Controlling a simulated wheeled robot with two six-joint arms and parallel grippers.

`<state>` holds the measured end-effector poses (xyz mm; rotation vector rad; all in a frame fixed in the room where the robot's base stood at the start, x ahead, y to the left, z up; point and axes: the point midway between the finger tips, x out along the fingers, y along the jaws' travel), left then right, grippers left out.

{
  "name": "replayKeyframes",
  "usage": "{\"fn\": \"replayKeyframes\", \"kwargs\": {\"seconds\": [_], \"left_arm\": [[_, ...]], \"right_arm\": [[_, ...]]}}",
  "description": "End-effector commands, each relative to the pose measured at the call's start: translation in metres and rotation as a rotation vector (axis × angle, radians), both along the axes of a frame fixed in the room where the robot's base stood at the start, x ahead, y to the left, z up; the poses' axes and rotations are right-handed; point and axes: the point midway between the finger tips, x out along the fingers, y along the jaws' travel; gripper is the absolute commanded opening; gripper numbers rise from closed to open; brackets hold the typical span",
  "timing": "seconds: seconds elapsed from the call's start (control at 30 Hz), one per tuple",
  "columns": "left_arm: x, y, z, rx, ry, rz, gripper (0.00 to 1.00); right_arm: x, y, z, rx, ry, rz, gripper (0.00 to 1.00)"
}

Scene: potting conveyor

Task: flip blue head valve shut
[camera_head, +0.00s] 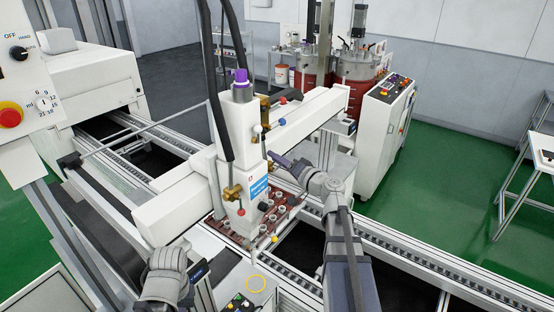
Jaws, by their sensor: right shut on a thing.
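The white dispensing head (241,130) stands upright on the gantry, with a purple cap on top. Brass valves with small coloured knobs sit along its right side, among them red knobs (283,122) and a small dark blue one (267,127). My right gripper (270,157) reaches in from the right, with its dark purple-grey fingers at the head's right side. It is shut on a small part there, apparently the blue head valve's lever; the fingers hide the grip itself. My left arm shows at the bottom left, but I cannot make out its gripper fingers.
A white gantry beam (176,207) crosses the conveyor behind the head. A brown fixture with several round cups (268,219) lies below the head. Black hoses (207,70) hang from above. A control cabinet (385,135) stands at the back right, with green floor beyond.

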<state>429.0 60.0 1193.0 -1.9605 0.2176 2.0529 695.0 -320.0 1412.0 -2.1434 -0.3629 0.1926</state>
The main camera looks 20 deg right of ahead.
Motion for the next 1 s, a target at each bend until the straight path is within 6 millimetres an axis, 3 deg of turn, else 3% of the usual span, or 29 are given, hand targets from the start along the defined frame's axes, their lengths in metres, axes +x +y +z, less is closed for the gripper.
{"fn": "replayKeyframes", "kwargs": {"seconds": [0.17,0.63,1.0], "left_arm": [[0.0,0.0,0.0,0.0,0.0,0.0,0.0],[0.0,0.0,0.0,0.0,0.0,0.0,0.0],[0.0,0.0,-0.004,0.0,0.0,-0.002,0.0]], "right_arm": [[0.0,0.0,0.0,0.0,0.0,0.0,0.0],[0.0,0.0,-0.002,0.023,0.014,-0.001,0.0],[-0.001,0.002,-0.016,0.237,0.14,-0.001,0.0]]}}
